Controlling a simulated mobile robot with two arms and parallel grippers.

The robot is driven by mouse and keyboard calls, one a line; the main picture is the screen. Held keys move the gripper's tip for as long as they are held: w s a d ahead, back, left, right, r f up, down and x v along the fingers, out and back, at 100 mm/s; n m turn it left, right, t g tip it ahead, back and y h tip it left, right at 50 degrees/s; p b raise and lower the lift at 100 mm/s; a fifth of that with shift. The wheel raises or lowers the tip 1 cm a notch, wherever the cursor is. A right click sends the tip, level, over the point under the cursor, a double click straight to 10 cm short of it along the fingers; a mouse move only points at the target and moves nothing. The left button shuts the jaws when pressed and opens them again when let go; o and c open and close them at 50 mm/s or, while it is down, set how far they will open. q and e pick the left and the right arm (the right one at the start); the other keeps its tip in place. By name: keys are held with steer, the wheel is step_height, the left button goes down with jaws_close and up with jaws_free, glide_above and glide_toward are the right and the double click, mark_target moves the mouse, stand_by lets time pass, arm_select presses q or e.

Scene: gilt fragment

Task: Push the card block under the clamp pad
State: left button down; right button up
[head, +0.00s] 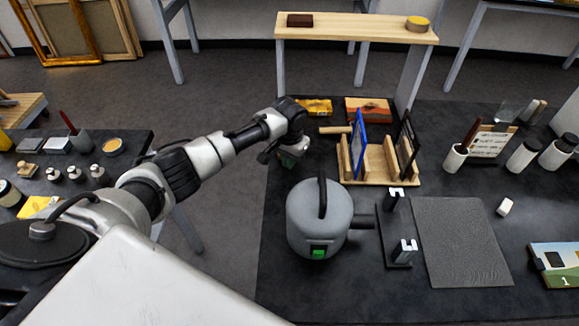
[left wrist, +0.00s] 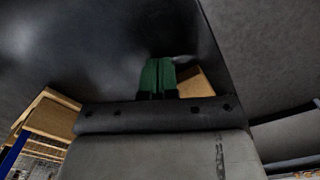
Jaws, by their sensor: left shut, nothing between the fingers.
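My left gripper (head: 288,160) is low over the left edge of the dark table, left of the wooden rack. In the left wrist view its green fingers (left wrist: 158,76) are together, with nothing seen between them. A tan block (left wrist: 192,82) shows just right of the fingers there, partly hidden behind the gripper. I cannot tell whether they touch it, or whether it is the card block. I cannot pick out the clamp pad in either view. My right gripper is not in view.
The wooden rack (head: 405,176) holds blue and black frames. A yellow box (head: 313,106) and a brown-orange box (head: 368,108) lie behind. A grey mat (head: 460,240) lies at right.

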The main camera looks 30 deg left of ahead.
arm_select(q)
steer(key=shift+w+a, duration=0.1)
steer(key=shift+w, duration=0.15)
steer(key=shift+w+a+b, duration=0.15)
steer(key=shift+w+b, duration=0.15)
steer(key=shift+b, duration=0.15)
steer(key=shift+w+a+b, duration=0.4)
steer(key=shift+w+b, duration=0.4)
steer(key=shift+b, duration=0.05)
steer(key=shift+w+a+b, duration=0.35)
steer(key=shift+w+b, duration=0.4)
steer(key=shift+b, duration=0.05)
